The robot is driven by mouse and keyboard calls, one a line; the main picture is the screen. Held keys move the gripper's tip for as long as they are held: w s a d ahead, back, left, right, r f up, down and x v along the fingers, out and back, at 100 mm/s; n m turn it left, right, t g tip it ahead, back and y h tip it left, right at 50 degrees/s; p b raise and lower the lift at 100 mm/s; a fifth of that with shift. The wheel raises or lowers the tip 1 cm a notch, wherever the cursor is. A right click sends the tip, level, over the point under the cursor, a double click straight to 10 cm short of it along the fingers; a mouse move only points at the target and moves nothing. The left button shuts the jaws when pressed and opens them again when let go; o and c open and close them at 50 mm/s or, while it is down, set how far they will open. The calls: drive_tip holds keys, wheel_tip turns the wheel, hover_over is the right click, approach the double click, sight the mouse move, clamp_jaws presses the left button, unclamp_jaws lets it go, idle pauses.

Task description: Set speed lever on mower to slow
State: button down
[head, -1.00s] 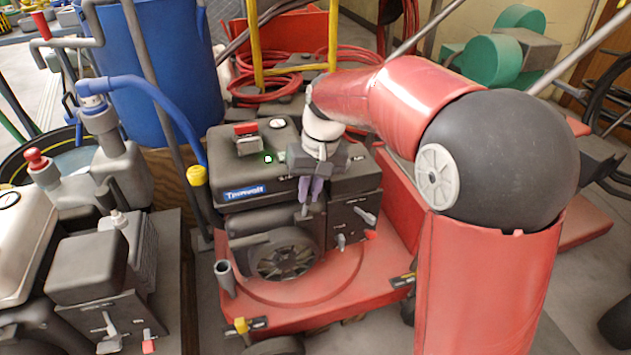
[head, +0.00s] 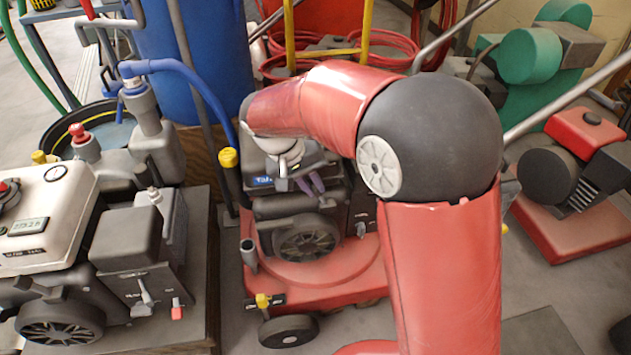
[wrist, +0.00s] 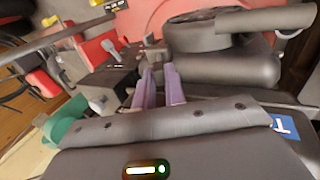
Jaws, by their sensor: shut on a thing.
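The red mower (head: 345,268) with a dark engine stands at the centre of the head view, partly hidden behind my arm. My gripper (head: 312,187) is down at the engine's front, beside its control box. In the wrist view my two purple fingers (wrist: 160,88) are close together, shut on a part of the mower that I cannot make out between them. The control box (wrist: 108,80) lies just left of the fingers, with a grey lever (wrist: 111,48) and a second grey lever (wrist: 95,101) clear of them. I cannot tell which lever sets the speed.
A similar engine with a white cover (head: 45,215) stands close on the left. A blue barrel (head: 210,60) and yellow posts (head: 366,30) are behind the mower. Another red machine (head: 570,210) is at right. Bare floor shows at the front.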

idle(0.4)
drive_tip(key=c, duration=1.4)
unclamp_jaws()
drive_tip(key=shift+c, duration=0.2)
drive_tip(key=w+p+v, duration=0.1)
drive_tip(key=v, duration=0.6)
drive_tip(key=shift+s+a+r, duration=0.25)
drive_tip(key=shift+s+r, duration=0.1)
drive_tip(key=shift+s, duration=0.2)
drive_tip(key=s+d+r+m+t+y+p, duration=0.1)
drive_tip(key=s+d+r+y, duration=0.1)
drive_tip(key=s+d+r, duration=0.5)
drive_tip(key=s+d+m+t+y+p, duration=0.15)
drive_tip(key=s+d, duration=0.25)
drive_tip(key=d, duration=0.8)
drive_tip(key=s+d+f+t+y, duration=0.1)
drive_tip(key=s+d, duration=0.3)
drive_tip(key=s, duration=0.4)
drive_tip(key=shift+d+f+m+t, duration=0.2)
drive_tip(key=shift+f+m+t, duration=0.05)
drive_tip(key=shift+m+t, duration=0.1)
